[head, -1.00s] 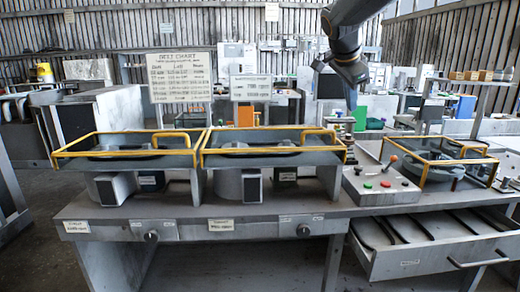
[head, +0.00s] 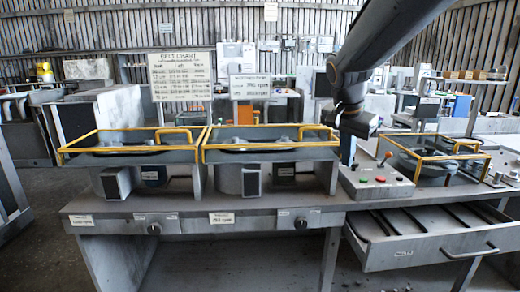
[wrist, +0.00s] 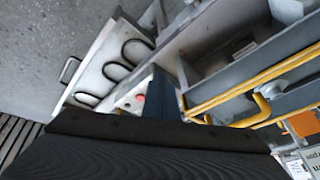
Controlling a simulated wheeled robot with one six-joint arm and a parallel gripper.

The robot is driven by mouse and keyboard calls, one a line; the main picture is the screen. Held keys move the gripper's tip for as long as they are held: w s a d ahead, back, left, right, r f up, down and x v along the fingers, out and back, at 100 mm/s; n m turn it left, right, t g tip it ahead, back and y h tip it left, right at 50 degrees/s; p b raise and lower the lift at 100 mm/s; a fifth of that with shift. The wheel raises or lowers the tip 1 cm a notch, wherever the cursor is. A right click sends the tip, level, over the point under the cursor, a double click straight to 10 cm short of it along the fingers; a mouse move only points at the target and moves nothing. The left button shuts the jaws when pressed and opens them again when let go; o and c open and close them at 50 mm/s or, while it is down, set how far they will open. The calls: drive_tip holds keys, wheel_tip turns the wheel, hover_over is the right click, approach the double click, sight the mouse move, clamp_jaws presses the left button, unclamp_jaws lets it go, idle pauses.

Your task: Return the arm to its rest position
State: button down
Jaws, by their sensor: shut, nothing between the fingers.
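My arm comes in from the top right of the head view and bends down at its wrist. My gripper (head: 347,158) points down between the middle guarded unit and the control box. It is shut and empty, and its tips are small and dark there. In the wrist view a narrow dark finger (wrist: 167,96) shows above the wide black gripper body. The control box (head: 374,181), with red and green buttons and an orange-tipped lever, is just right of the gripper. I cannot tell whether the gripper touches anything.
Two yellow-railed units, left (head: 130,147) and middle (head: 268,145), stand on the grey bench (head: 185,210). A third railed unit (head: 434,158) is at the right. The drawer (head: 420,250) is pulled out and holds dark curved pieces. A chart board (head: 180,75) stands behind.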

drive_tip(key=s+a+f+n+g, duration=0.1)
drive_tip(key=s+f+n, duration=0.2)
drive_tip(key=s+f, duration=0.3)
drive_tip(key=s+a+f+n+g+y, duration=0.1)
drive_tip(key=s+a+f+n, duration=0.1)
drive_tip(key=s+f, duration=0.4)
drive_tip(key=s+a+f+n+g+y, duration=0.1)
drive_tip(key=s+f+n, duration=0.4)
drive_tip(key=s, duration=0.9)
wheel_tip(320, 180, down, 2)
drive_tip(key=shift+s+a+f+g, duration=0.1)
drive_tip(key=shift+s+a+g, duration=0.15)
drive_tip(key=shift+g, duration=0.25)
drive_tip(key=shift+w+d, duration=0.1)
drive_tip(key=shift+d, duration=0.05)
